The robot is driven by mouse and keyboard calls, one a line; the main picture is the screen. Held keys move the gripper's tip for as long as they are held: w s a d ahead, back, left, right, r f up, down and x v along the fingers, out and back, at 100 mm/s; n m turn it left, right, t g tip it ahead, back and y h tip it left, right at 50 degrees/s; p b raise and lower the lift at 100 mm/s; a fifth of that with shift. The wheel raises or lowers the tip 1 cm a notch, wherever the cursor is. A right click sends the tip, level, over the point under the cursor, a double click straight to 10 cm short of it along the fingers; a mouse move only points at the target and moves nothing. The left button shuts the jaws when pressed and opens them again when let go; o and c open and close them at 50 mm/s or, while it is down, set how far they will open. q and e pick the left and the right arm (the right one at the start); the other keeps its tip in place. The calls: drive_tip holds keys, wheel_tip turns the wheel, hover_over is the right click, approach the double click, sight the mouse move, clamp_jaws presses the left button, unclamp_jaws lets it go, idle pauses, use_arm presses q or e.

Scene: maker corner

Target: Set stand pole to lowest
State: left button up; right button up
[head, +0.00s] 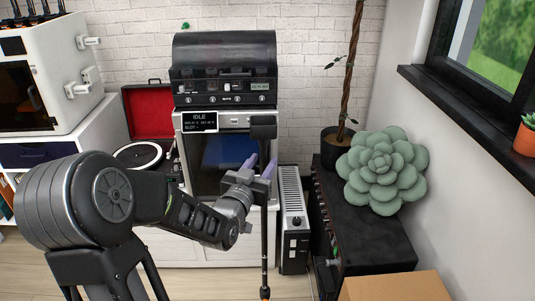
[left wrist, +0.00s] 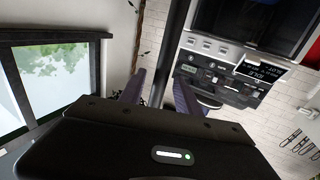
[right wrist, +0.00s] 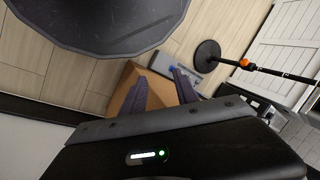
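The stand's thin dark pole (head: 264,245) rises in front of the white cabinet, with a dark block (head: 263,127) at its top. In the right wrist view the pole (right wrist: 285,74) has an orange collar (right wrist: 245,63) low down and a round black base (right wrist: 207,54) on the floor. My left gripper (head: 264,166) is at the pole's upper part, its purple fingers apart. In the left wrist view the pole (left wrist: 170,52) shows between the left fingertips (left wrist: 158,85); contact is not clear. My right gripper (right wrist: 155,80) is open and empty, away from the pole.
A machine with an idle display (head: 199,121) stands behind the pole. A slim white unit (head: 292,215) and a black cabinet (head: 365,240) with a succulent (head: 382,169) stand to the right. A cardboard box (head: 397,287) is at the front right. A turntable (head: 138,155) is at the left.

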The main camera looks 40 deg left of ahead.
use_arm(q)
drive_tip(key=x, duration=0.4)
drive_tip(key=shift+w+a, duration=0.1)
drive_tip(key=shift+w, duration=0.1)
drive_tip(key=shift+c, duration=0.3)
clamp_jaws()
idle(1.0)
